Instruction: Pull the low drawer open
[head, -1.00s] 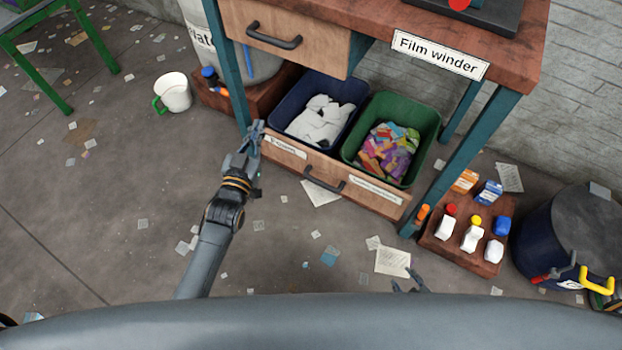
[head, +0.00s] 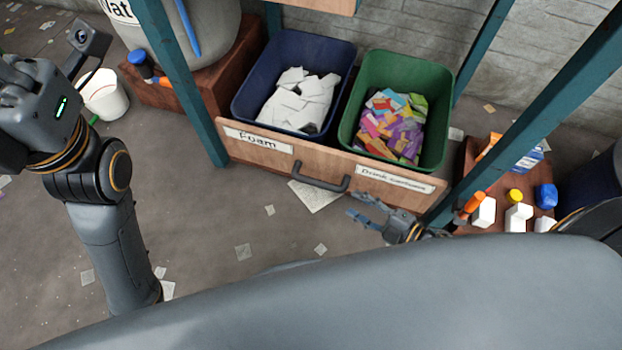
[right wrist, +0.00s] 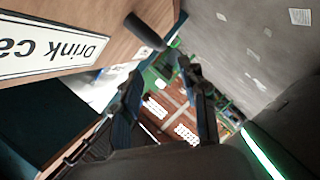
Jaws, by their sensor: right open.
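The low drawer has a wooden front (head: 262,158) with the labels "Foam" and "Drink cartons" and a dark bar handle (head: 322,178). The front sits about level with the table legs. My right gripper (head: 362,207) is open and empty, just right of the handle and in front of the drawer. In the right wrist view, the handle (right wrist: 146,31) is just beyond the open fingertips (right wrist: 160,70), toward the upper left, and not between them. My left gripper's hand (head: 40,110) is at the upper left, away from the drawer; its fingers cannot be made out.
A blue bin (head: 245,105) with white pieces and a green bin (head: 436,80) with colourful cartons stand behind the drawer front. Teal legs (head: 180,85) flank it. A wooden stand (head: 465,160) with bottles is at right. The floor before the drawer has paper scraps.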

